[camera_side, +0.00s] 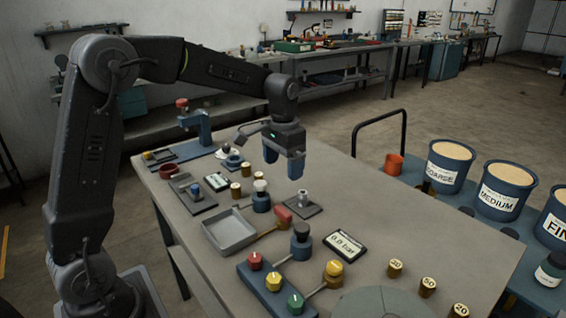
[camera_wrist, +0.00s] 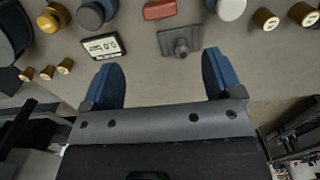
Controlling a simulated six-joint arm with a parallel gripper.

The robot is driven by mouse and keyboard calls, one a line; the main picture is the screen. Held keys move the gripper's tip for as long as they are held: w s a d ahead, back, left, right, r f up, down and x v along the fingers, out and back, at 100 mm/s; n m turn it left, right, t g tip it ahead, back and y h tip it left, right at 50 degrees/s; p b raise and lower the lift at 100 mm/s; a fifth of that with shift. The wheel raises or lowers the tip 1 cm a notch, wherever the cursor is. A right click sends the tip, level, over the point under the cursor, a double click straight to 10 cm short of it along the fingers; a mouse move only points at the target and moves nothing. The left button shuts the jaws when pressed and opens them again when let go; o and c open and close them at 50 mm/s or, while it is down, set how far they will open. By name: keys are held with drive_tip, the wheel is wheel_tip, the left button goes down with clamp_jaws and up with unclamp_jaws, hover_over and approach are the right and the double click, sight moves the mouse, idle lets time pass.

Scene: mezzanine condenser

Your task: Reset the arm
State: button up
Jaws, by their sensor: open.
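My gripper (camera_side: 284,163) hangs from my arm above the grey workbench (camera_side: 395,215), pointing down, its two blue fingers apart. In the wrist view my gripper (camera_wrist: 165,75) is open with nothing between its fingers. Below and ahead of it is a small square plate with a metal stud (camera_wrist: 181,42), which also shows in the side view (camera_side: 303,202). The gripper is clear of the things on the bench.
A grey tray (camera_side: 229,231), a valve block with coloured knobs (camera_side: 272,284), a gauge display (camera_side: 346,245) and several brass weights (camera_side: 427,287) stand on the bench. Labelled buckets (camera_side: 449,165) stand on a cart at right. The bench's right part is mostly bare.

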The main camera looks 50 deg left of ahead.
drive_tip(key=s+d+r+t, duration=0.2)
drive_tip(key=s+d, duration=0.1)
drive_tip(key=s, duration=0.8)
drive_tip(key=s+d+r+t, duration=0.2)
drive_tip(key=s+d+t, duration=0.1)
drive_tip(key=s, duration=0.9)
drive_tip(key=shift+d+r+t, duration=0.2)
drive_tip(key=shift+d+t, duration=0.1)
drive_tip(key=shift+d, duration=0.4)
